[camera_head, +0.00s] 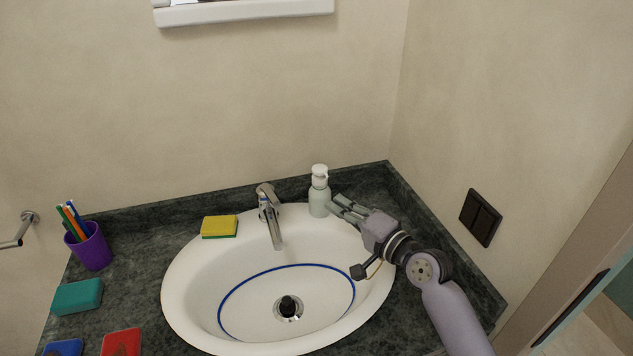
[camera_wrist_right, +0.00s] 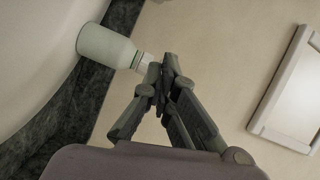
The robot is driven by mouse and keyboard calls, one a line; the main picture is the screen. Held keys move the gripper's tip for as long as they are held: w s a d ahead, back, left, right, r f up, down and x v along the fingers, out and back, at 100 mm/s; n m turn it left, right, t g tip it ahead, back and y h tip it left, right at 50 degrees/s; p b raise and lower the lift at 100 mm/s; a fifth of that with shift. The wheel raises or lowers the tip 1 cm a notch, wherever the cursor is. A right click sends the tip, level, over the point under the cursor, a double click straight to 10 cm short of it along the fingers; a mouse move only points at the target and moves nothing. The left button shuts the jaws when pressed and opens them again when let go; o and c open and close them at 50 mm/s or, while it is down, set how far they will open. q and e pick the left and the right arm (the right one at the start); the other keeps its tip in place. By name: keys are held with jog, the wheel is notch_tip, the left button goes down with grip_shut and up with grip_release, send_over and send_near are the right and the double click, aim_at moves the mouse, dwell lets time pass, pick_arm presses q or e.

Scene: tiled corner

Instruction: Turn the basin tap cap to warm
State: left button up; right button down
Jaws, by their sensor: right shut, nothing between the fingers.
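The chrome basin tap (camera_head: 271,218) stands at the back rim of the white oval basin (camera_head: 184,290), with its cap (camera_head: 265,189) on top. My right gripper (camera_head: 333,203) is shut and empty. It is to the right of the tap and apart from it, by the soap dispenser (camera_head: 319,193). In the right wrist view the shut fingertips (camera_wrist_right: 168,68) overlap the top of the dispenser (camera_wrist_right: 105,46); I cannot tell whether they touch it. The tap does not show in the right wrist view. My left gripper is not in view.
A yellow and green sponge (camera_head: 219,226) lies left of the tap. A purple cup (camera_head: 91,247) with coloured sticks and a teal block (camera_head: 77,296) are on the dark counter at left. A dark switch (camera_head: 480,217) is on the right wall. A white frame (camera_wrist_right: 292,92) shows in the wrist view.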

jog(key=w+a+p, duration=0.3)
jog(key=w+a, duration=0.3)
jog(key=a, duration=0.4)
jog(key=shift+w+f+p, duration=0.2)
jog(key=shift+f+p, duration=0.1)
jog(key=shift+f, duration=0.1)
jog(key=shift+a, duration=0.1)
jog(key=shift+s+a+f, duration=0.1)
jog(key=shift+s+a, duration=0.45)
jog(key=shift+a, duration=0.2)
jog(key=shift+w+d, duration=0.1)
